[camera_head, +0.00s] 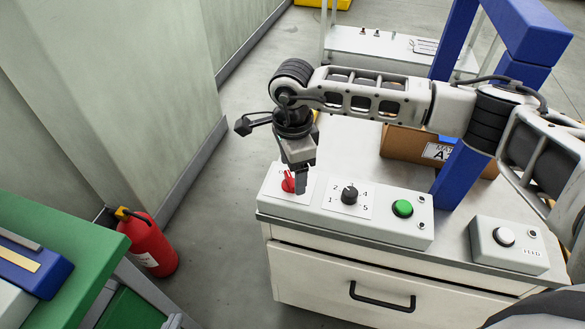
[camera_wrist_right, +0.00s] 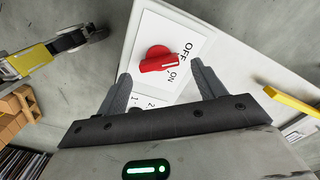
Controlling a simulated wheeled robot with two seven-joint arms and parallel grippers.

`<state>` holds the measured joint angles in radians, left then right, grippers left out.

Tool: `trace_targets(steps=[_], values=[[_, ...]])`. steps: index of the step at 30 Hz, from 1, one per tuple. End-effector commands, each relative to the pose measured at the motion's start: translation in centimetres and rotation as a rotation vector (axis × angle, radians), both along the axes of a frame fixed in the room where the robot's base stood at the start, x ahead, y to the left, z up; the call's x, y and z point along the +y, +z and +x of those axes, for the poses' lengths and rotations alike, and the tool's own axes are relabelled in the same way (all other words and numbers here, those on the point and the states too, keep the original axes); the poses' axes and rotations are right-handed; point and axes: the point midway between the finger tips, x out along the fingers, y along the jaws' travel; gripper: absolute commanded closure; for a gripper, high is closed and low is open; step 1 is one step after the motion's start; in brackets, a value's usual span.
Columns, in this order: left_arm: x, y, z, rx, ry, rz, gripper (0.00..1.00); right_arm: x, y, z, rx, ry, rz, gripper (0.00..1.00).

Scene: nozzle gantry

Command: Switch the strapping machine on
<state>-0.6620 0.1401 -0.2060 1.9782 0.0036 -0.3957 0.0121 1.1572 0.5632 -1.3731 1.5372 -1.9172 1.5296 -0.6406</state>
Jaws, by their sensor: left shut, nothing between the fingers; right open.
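The strapping machine's control box (camera_head: 330,216) sits on the front edge of a white cabinet top. Its red rotary knob (camera_head: 288,183) is at the left end, and the wrist view shows this red knob (camera_wrist_right: 157,60) on a white plate marked OFF and ON. The knob's narrow end lies close to the OFF lettering. My right gripper (camera_head: 301,183) points down at the knob. In the wrist view the right gripper (camera_wrist_right: 162,85) is open, with the knob between and beyond its fingers; I see no contact. My left gripper is not in view.
A black dial (camera_head: 349,194) and green button (camera_head: 402,208) sit right of the red knob. A separate box has a white button (camera_head: 503,236). A blue post (camera_head: 461,175) and cardboard box (camera_head: 407,142) stand behind. A fire extinguisher (camera_head: 148,245) stands left.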

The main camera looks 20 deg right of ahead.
Motion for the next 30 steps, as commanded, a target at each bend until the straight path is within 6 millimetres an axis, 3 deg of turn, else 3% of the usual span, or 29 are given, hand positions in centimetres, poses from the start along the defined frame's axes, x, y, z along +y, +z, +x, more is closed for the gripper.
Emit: trace_targets(steps=[6, 14, 19, 20, 30], values=[[0.1, 0.4, 0.4, -0.010, 0.002, 0.000, 1.00, 0.1, -1.6, 0.0, 0.000, 0.000, 0.001, 0.31], [0.1, 0.6, 0.7, -0.017, 0.003, 0.001, 1.00, 0.1, -1.7, 0.0, 0.000, 0.001, 0.001, 0.31], [0.1, 0.6, 0.7, -0.016, 0.003, 0.001, 1.00, 0.1, -1.7, 0.0, 0.000, 0.000, 0.001, 0.73], [0.1, 0.5, 0.7, -0.015, 0.003, 0.001, 1.00, 0.1, -1.7, 0.0, 0.000, 0.000, 0.001, 0.76], [0.1, 0.1, 0.4, -0.006, 0.003, 0.001, 1.00, 0.1, -1.7, 0.0, 0.000, -0.035, 0.002, 0.76]])
